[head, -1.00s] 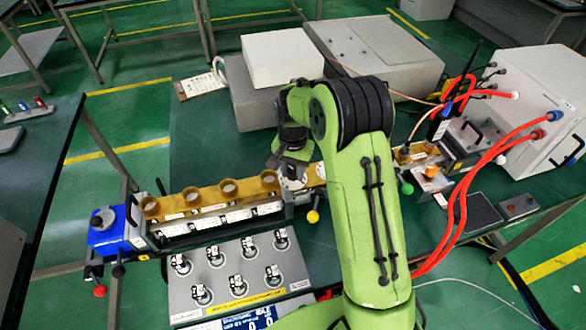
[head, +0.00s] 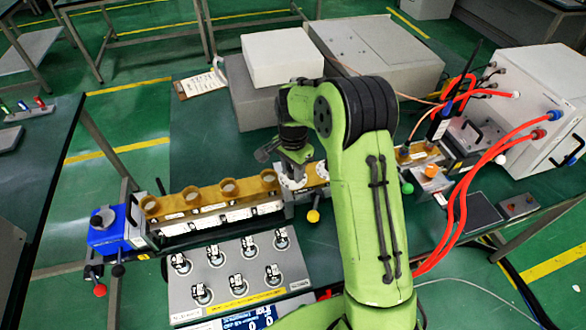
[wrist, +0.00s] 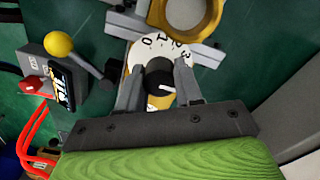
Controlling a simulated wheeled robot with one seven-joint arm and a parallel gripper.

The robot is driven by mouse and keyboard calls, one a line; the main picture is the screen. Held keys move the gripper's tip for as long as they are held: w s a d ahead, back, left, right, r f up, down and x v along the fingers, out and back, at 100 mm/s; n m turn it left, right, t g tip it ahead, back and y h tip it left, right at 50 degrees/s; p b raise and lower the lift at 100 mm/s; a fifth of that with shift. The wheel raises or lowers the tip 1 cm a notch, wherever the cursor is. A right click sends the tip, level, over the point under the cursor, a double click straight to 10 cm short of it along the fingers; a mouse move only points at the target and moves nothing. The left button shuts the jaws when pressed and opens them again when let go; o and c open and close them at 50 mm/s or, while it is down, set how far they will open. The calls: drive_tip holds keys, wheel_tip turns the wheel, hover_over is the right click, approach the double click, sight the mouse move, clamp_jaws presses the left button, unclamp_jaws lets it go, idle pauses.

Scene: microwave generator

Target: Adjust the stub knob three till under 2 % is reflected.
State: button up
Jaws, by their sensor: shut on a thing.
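In the wrist view, my gripper (wrist: 159,80) is shut on a black knob (wrist: 157,72) with a white pointer mark. The knob sits in the middle of a white numbered dial (wrist: 138,55); the numerals 0 to 3 show, and the fingers hide part of the scale. In the head view, my gripper (head: 292,172) is over the brass waveguide (head: 208,194), with white dials (head: 318,170) beside it. Which stub this knob belongs to cannot be read. A display (head: 262,318) at the bottom edge is cut off, and its reading is not legible.
A grey panel (head: 235,260) with several metal-and-black fittings lies in front of the waveguide. A yellow ball handle (head: 313,216) shows close by, also in the wrist view (wrist: 59,44). Red hoses (head: 490,150) run to the white cabinet at right. Grey boxes (head: 375,60) stand behind.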

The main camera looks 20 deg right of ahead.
drive_tip(key=shift+w, duration=0.1)
drive_tip(key=o, duration=0.8)
wheel_tip(320, 180, up, 16)
drive_tip(key=p, duration=0.3)
drive_tip(key=shift+f, duration=0.15)
